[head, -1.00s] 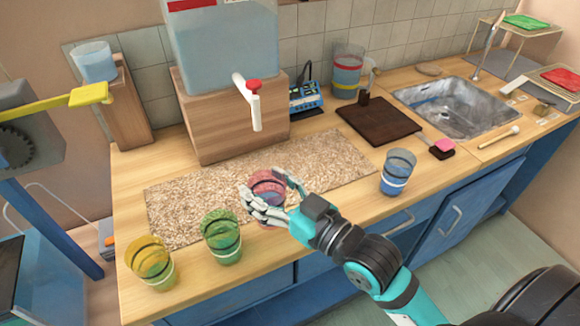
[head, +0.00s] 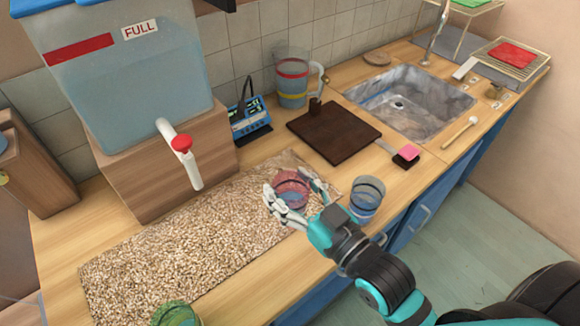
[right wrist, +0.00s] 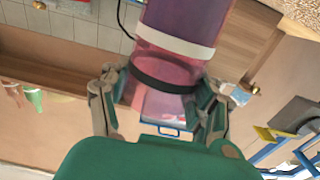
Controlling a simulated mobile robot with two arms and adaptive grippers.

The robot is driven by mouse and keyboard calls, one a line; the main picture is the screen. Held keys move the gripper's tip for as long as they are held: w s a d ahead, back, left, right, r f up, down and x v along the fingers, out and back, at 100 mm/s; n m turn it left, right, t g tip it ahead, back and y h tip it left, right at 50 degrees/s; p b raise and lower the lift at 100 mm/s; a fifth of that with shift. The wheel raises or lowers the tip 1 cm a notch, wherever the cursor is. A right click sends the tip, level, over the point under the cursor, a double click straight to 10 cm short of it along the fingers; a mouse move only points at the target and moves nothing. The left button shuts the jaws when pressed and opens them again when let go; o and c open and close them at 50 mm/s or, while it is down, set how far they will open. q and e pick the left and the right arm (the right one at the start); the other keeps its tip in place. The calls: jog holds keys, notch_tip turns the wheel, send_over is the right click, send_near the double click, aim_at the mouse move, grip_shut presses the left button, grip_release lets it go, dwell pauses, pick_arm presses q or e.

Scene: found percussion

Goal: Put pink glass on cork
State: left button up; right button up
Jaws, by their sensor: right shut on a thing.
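The pink glass (head: 292,190) is in my right gripper (head: 288,182), whose fingers close around its sides. In the head view it appears over the right end of the speckled mat; I cannot tell its height above it. In the right wrist view the pink glass (right wrist: 176,62), with a white and a dark band, sits between the fingers (right wrist: 165,98). A round, tan, cork-like disc (head: 377,58) lies on the counter behind the sink's left corner. My left gripper is not in view.
The speckled mat (head: 160,255) covers the front counter. A blue glass (head: 367,195) stands close right of my gripper. A dark board (head: 333,132), a jug (head: 292,78) and the sink (head: 405,100) lie beyond. The dispenser tap (head: 182,150) juts out at left.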

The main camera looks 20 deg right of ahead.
aim_at(297, 177)
jog(key=w, duration=0.2)
jog(key=w+d+p, duration=0.1)
jog(key=w, duration=0.4)
jog(key=w+d, duration=0.1)
jog(key=w, duration=0.1)
jog(key=w+f+p, duration=0.1)
jog(key=w, duration=0.1)
jog(key=shift+d, duration=0.25)
jog(key=shift+w, duration=0.15)
notch_tip(297, 177, down, 2)
jog(key=shift+f, duration=0.75)
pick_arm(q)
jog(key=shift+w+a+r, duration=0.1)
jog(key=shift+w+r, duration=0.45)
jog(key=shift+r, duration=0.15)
